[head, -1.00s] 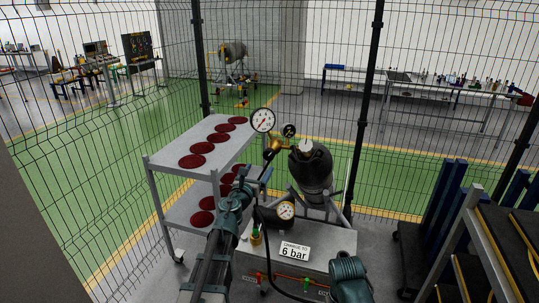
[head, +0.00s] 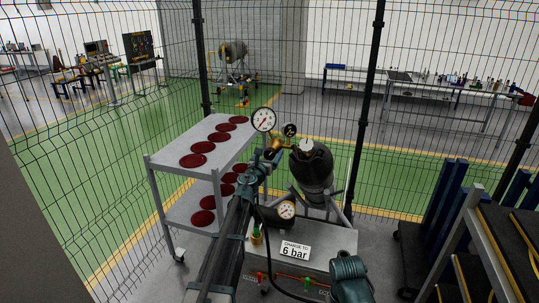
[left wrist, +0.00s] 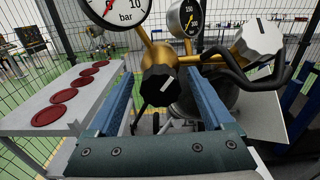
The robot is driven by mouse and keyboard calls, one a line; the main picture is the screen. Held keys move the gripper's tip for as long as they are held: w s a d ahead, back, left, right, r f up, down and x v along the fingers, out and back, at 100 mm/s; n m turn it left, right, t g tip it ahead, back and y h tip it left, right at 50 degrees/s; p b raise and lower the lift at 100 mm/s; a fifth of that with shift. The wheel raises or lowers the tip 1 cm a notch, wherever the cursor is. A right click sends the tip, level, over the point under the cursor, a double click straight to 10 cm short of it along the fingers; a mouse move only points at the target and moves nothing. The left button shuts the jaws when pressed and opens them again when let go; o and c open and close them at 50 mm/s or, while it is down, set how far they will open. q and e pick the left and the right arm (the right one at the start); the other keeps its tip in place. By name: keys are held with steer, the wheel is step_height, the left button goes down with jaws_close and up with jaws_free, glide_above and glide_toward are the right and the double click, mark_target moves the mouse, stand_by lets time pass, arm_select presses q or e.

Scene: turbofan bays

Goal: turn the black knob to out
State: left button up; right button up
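The black knob (left wrist: 160,86) sits on the front of the brass regulator (left wrist: 178,57), below the large bar gauge, with a light mark on its face. My left gripper (left wrist: 161,80) is open, its two blue fingers on either side of the knob with a visible gap at each side. Whether the fingertips reach fully alongside it is hard to tell. In the head view my left gripper (head: 271,154) is at the regulator (head: 283,142) and mostly hides the knob. My right gripper is not in view; only part of that arm shows at the lower right.
A large gauge (head: 263,119), a small gauge (head: 290,130) and a white knob (head: 306,146) are close around the regulator. A dark cylinder (head: 314,178) stands behind. A shelf cart (head: 167,154) with red discs stands left.

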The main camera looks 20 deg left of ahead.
arm_select(q)
jaws_close()
steer(key=shift+n, duration=0.4)
steer(key=n, duration=0.3)
steer(key=shift+a, duration=0.1)
steer(key=shift+n, duration=2)
steer(key=shift+o, duration=0.4)
jaws_free()
